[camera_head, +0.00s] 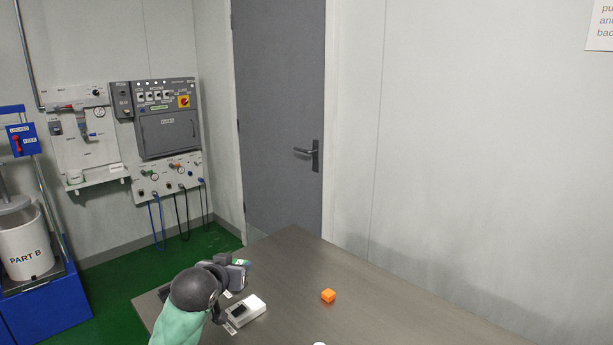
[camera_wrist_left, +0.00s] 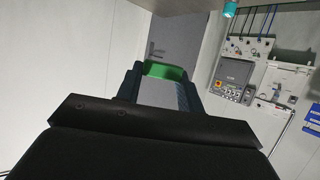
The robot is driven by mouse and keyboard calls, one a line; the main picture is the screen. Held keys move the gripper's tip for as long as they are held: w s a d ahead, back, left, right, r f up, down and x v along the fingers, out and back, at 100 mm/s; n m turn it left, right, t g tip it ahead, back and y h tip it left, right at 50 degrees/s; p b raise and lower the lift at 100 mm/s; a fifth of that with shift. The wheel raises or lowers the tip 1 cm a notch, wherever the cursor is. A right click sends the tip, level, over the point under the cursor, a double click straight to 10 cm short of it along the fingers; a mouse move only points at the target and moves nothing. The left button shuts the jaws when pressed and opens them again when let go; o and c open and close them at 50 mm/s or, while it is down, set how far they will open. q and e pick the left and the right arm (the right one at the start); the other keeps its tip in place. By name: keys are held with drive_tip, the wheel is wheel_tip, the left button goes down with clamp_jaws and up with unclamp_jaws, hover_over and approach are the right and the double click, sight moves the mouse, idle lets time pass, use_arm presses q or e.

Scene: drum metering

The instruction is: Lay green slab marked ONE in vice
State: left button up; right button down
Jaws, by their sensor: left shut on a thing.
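My left gripper (camera_head: 238,270) is over the far left part of the table in the head view. It is shut on the green slab (camera_wrist_left: 165,71), which spans between its two fingertips in the left wrist view. I cannot make out the vice; my left arm and gripper cover that corner of the table. My right gripper is in neither view.
An orange cube (camera_head: 328,296) sits on the brown table (camera_head: 400,322). The table's middle is mostly clear. Wall panels (camera_head: 167,135) and a PART B drum (camera_head: 27,245) stand beyond, left.

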use_arm(q)
drive_tip(key=s+a+f+y, duration=0.1)
drive_tip(key=s+f, duration=0.3)
drive_tip(key=f, duration=0.2)
drive_tip(key=s+a+f+n, duration=0.1)
drive_tip(key=s+f, duration=0.4)
drive_tip(key=f, duration=0.1)
drive_tip(key=s+a+f+n+y, duration=0.1)
drive_tip(key=s+f, duration=0.3)
drive_tip(key=f, duration=0.2)
drive_tip(key=shift+s+f+y, duration=0.3)
drive_tip(key=shift+s+f, duration=0.05)
drive_tip(key=shift+f, duration=0.05)
